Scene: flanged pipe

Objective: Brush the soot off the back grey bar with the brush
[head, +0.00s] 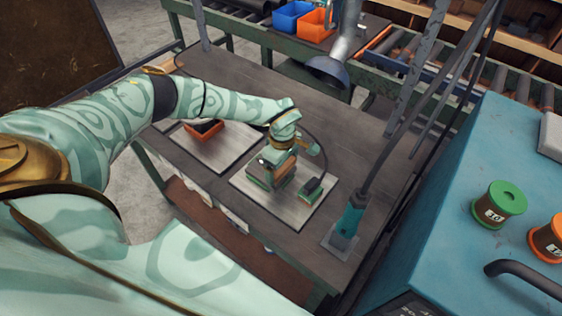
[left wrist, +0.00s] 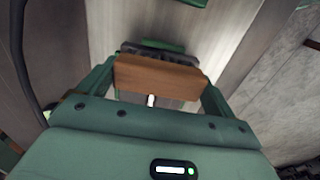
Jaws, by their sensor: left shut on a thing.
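My left gripper (head: 272,172) is low over the pale plate (head: 308,217) on the workbench. In the left wrist view it is shut on the brush (left wrist: 157,75), whose wooden block lies between its fingers. Dark bristles show just past the block. A green piece (left wrist: 163,45) lies beyond the bristles. In the head view a dark bar with a green base (head: 312,187) stands on the plate to the right of the gripper. The gripper hides what is under it. I cannot make out which bar is the back grey one, any soot, or whether the bristles touch.
A second pale plate with a red and black item (head: 204,128) lies to the left. A teal-based stand (head: 345,225) rises at the bench's right. A grey nozzle (head: 330,70) hangs behind. Blue (head: 290,16) and orange (head: 314,25) bins stand at the back. A dark cable loops near the gripper.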

